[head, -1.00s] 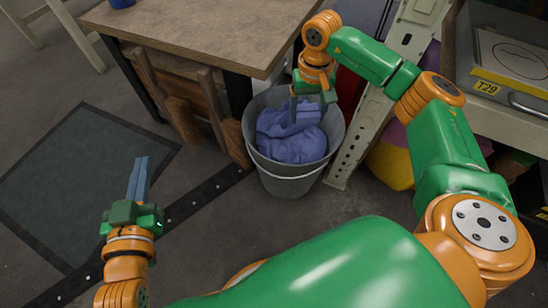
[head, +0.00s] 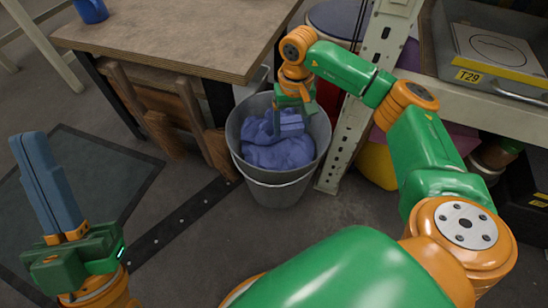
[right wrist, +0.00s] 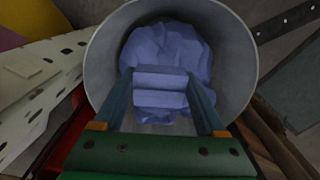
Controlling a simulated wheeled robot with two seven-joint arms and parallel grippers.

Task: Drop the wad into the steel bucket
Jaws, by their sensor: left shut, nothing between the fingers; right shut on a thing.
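The steel bucket (head: 280,192) stands upright on the floor in the middle of the head view; its inner wall (right wrist: 238,58) shows in the right wrist view. A large crumpled blue cloth (head: 280,153) fills much of its inside. My right gripper (head: 288,112) points down inside the bucket's mouth. It is shut on the wad (right wrist: 160,88), a folded light blue piece between its fingers, right against or just above the crumpled cloth. I cannot tell whether the two are joined. My left gripper (head: 45,180) is shut and empty at the left, away from the bucket.
A wooden table (head: 180,40) with a blue mug (head: 91,10) stands behind the bucket at left. Wooden-handled brushes (head: 185,125) hang by its side. A perforated metal post (head: 345,145) stands close right of the bucket. The floor in front is clear.

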